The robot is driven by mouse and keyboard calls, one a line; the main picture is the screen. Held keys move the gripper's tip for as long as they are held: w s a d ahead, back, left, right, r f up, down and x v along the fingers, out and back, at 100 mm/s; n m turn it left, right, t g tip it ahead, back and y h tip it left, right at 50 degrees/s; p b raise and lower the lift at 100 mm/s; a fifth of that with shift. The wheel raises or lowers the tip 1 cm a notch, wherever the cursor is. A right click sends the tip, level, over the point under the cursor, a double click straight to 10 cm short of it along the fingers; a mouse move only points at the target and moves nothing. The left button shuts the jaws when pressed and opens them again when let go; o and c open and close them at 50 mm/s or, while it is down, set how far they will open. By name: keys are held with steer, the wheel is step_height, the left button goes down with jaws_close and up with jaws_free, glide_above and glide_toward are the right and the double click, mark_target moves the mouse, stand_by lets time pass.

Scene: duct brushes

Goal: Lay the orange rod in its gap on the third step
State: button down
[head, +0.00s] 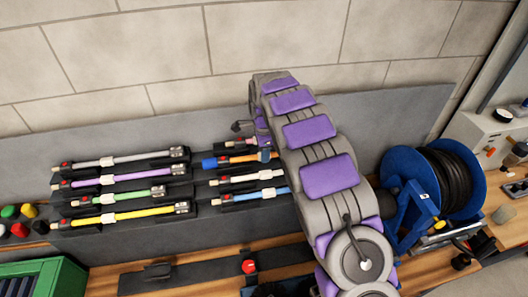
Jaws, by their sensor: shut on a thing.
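The orange rod (240,158) has a blue end at its left and another blue part at its right. It is at the right half of the stepped rack (205,218), level in the picture with the purple rod's row. I cannot tell whether it touches the rack. My gripper (264,148) is shut on the orange rod near its right end; my arm hides most of the jaws. Below the orange rod are a cream rod (252,177) and a blue rod (255,195), their right ends behind my arm. The gap on the third step is not clearly visible.
A blue hose reel (402,170) stands right of my arm. A green crate (65,280) and coloured caps are at lower left. A grey wall stands behind.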

steer(key=shift+f, duration=0.2)
steer(key=c, duration=1.1)
jaws_free()
steer(key=shift+o, duration=1.2)
steer(key=shift+r, duration=0.1)
steer(key=shift+w, duration=0.1)
steer(key=shift+r, duration=0.1)
